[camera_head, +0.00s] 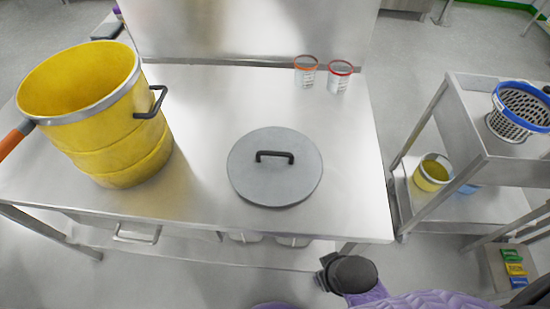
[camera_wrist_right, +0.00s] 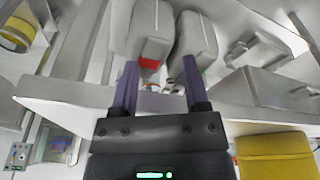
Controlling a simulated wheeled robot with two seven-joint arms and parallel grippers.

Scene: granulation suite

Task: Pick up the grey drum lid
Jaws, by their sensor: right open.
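The grey drum lid (camera_head: 274,188) is a round flat disc with a black bar handle (camera_head: 275,155) across its top. It lies flat on the steel table, right of a large yellow drum (camera_head: 110,150) that stands open at the top. The dark end of my right arm (camera_head: 350,274) is below the table's front edge in the head view, apart from the lid. In the right wrist view my right gripper (camera_wrist_right: 160,72) has its two fingers spread with nothing held between them. The lid cannot be made out there. My left gripper is not in view.
A steel cart (camera_head: 470,140) on the right bears a blue-rimmed basket (camera_head: 520,110) and a yellow pail (camera_head: 432,174). The steel table (camera_head: 345,190) is bare around the lid.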

